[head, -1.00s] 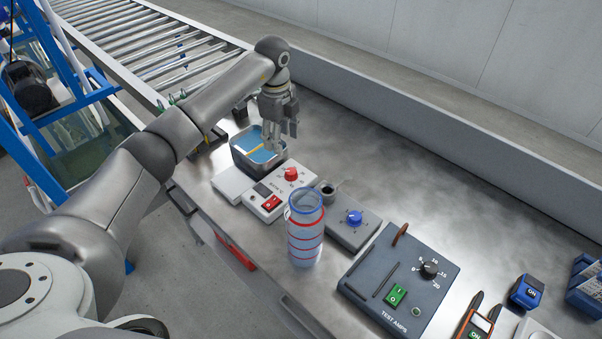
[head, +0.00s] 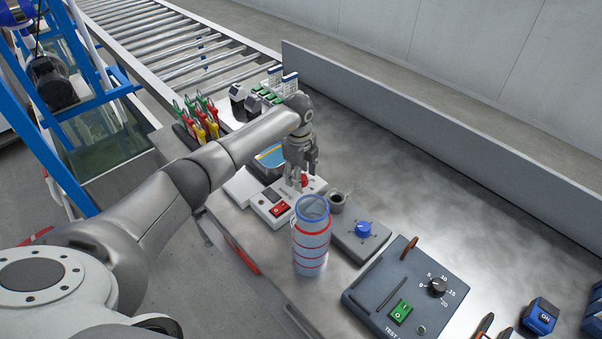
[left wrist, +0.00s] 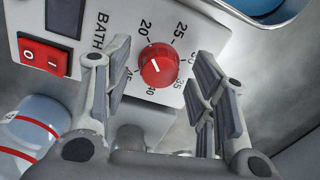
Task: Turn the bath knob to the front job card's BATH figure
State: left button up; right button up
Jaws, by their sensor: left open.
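The bath knob (left wrist: 158,65) is red and sits on a white box marked BATH (left wrist: 98,30), inside a scale running from 20 to 45. Its white mark appears to point up-left, toward the 20. In the head view the knob (head: 304,181) is partly behind my left gripper (head: 301,178). In the left wrist view the open left gripper (left wrist: 160,95) has one finger on each side of the knob, with gaps; I cannot tell the height gap. Small white and blue cards (head: 290,82) stand at the back; their figures are unreadable. My right gripper is not in view.
A red rocker switch (head: 279,209) is on the same box. A clear red-ringed cylinder (head: 311,245) stands close in front. A blue-knob box (head: 362,231) and the TEST AMPS panel (head: 415,290) lie to the right. A metal bath (head: 267,162) is behind the box.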

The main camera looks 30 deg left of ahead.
pick_arm(q)
jog(key=shift+f, duration=0.25)
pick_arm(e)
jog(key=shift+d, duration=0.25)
pick_arm(q)
jog(key=c, duration=1)
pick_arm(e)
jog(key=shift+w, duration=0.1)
